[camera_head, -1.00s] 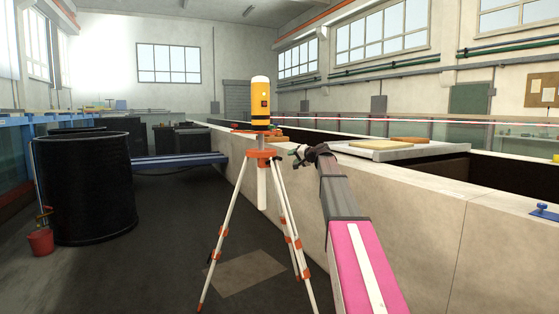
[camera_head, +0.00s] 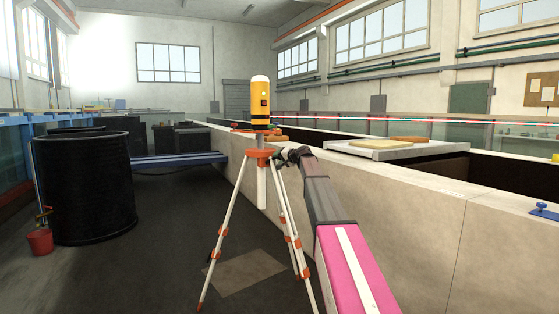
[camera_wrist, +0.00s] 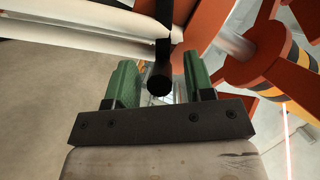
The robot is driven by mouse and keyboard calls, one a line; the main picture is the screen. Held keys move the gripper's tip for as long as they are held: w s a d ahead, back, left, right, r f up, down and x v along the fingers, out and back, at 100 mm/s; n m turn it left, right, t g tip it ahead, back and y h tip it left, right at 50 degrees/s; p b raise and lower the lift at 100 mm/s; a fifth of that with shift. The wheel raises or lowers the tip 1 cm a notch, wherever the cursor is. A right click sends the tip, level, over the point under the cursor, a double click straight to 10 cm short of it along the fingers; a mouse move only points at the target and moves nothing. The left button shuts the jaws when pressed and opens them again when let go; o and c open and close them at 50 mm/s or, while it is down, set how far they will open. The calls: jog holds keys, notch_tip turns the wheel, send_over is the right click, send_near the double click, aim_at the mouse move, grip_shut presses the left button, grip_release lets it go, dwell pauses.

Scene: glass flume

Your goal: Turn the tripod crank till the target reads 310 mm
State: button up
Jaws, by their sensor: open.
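The tripod (camera_head: 260,158) stands on the floor with white legs, an orange head and a yellow laser instrument (camera_head: 260,105) on top. In the wrist view its orange head parts (camera_wrist: 272,68) and white legs (camera_wrist: 80,30) are close. The crank (camera_wrist: 163,30) shows as a black bar ending in a round black knob (camera_wrist: 160,84). My gripper (camera_wrist: 160,75) is open, its green fingers one on each side of the knob, with gaps visible. In the head view my gripper (camera_head: 280,157) is at the right of the tripod head, small and dark. I cannot make out a target reading.
A low concrete wall (camera_head: 400,200) runs along the right, close to my arm. A pale slab (camera_head: 385,148) lies on it. Black barrels (camera_head: 85,190) and a red bucket (camera_head: 40,241) stand at left. A red laser line (camera_head: 420,120) crosses the back. The floor left of the tripod is clear.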

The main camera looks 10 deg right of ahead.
aim_at(268, 154)
grip_shut()
jog(key=shift+a+r, duration=0.1)
jog(key=a+r+n+h, duration=0.1)
jog(key=n, duration=0.1)
jog(key=a+r+n+h, duration=0.1)
jog(key=n, duration=0.1)
jog(key=s+a+r+n+h, duration=0.1)
jog(key=n, duration=0.1)
jog(key=shift+s+a+h, duration=0.1)
jog(key=shift+h, duration=0.3)
jog(key=shift+s+a+r+n+t+h, duration=0.1)
jog(key=shift+s+a+n+t+h, duration=0.1)
jog(key=shift+a+n+h, duration=0.3)
jog(key=shift+s+a+r+n+t+h, duration=0.1)
jog(key=shift+a+n+t+h, duration=0.15)
jog(key=shift+n, duration=0.35)
